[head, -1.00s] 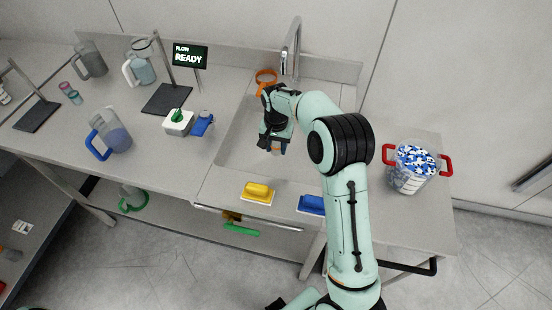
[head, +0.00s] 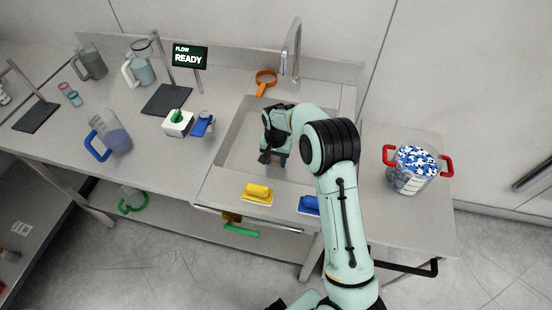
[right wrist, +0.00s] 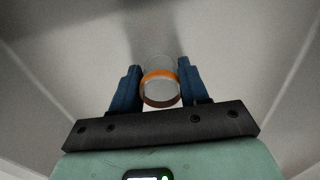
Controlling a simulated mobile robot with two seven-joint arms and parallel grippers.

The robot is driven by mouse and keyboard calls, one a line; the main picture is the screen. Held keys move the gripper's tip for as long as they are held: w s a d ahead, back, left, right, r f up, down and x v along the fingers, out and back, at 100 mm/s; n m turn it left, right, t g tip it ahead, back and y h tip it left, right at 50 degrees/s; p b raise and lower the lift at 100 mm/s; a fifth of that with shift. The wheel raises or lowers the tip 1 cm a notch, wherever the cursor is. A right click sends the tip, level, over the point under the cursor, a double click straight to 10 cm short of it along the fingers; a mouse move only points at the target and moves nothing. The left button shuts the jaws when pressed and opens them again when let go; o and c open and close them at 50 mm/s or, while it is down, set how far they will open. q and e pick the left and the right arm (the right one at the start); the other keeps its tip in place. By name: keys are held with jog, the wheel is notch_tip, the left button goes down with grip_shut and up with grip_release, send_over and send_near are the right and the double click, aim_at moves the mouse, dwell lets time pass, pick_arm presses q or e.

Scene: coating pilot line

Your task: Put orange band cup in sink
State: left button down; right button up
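The orange band cup (right wrist: 160,82) is a small clear cup with an orange ring. In the right wrist view it sits between the blue fingers of my right gripper (right wrist: 160,88), which appear closed against its sides. In the head view my right gripper (head: 275,158) reaches down inside the sink (head: 233,150), and the cup is hidden there by the gripper and arm. I cannot tell whether the cup touches the sink floor.
A red-handled container (head: 413,172) stands on the right.

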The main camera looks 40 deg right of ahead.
jog(key=shift+o, duration=1.1)
notch_tip(320, 180, up, 12)
jog(key=p, duration=0.1)
jog(key=shift+r, duration=0.2)
jog(key=shift+s, duration=0.1)
